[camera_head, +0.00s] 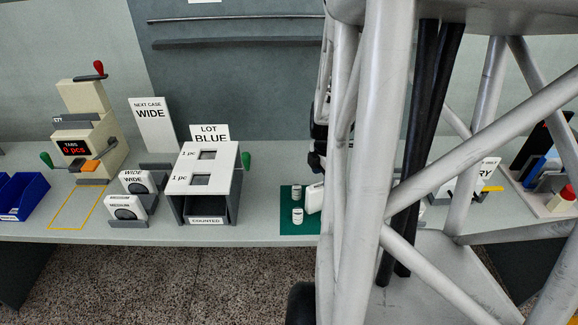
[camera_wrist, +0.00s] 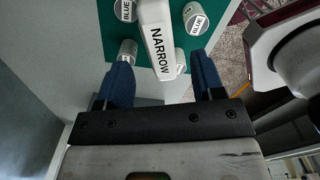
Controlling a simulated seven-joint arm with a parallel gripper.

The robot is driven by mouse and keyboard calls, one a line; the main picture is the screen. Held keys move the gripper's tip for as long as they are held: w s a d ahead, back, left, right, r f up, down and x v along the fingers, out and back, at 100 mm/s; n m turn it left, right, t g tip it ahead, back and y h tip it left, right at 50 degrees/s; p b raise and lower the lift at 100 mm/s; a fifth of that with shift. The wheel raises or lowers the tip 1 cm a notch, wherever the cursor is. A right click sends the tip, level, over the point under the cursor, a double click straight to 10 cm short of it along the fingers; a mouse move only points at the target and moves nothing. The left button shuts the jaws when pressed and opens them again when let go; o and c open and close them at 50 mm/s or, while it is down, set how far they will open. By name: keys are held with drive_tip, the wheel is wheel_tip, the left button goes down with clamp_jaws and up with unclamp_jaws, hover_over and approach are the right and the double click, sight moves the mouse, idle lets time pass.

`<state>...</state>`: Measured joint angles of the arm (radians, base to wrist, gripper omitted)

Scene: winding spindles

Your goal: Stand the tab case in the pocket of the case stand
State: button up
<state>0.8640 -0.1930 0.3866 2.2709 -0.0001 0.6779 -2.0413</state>
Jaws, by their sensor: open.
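A white case marked NARROW (camera_wrist: 158,38) lies over the green mat in the wrist view; a white piece that looks like it (camera_head: 314,198) shows at the mat's right in the camera_head view. My gripper (camera_wrist: 161,58) is open, one blue finger on each side of the case's near end. I cannot tell its height above the case. Other white cases, marked WIDE (camera_head: 137,181) and MEDIUM (camera_head: 124,207), sit in dark grey holders at the left. I cannot tell which holder is the case stand; my arm hides part of the table.
White spools marked BLUE (camera_wrist: 197,22) stand around the case on the green mat (camera_head: 287,222). A counter box (camera_head: 205,180), a NEXT CASE WIDE sign (camera_head: 151,122), a tabs machine (camera_head: 85,140) and blue bins (camera_head: 25,195) stand left.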

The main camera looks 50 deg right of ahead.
drive_tip(key=shift+a+f, duration=0.1)
drive_tip(key=shift+f, duration=2.5)
clamp_jaws()
drive_tip(key=shift+r, duration=0.15)
drive_tip(key=shift+r, duration=5.1)
drive_tip(key=shift+f, duration=0.15)
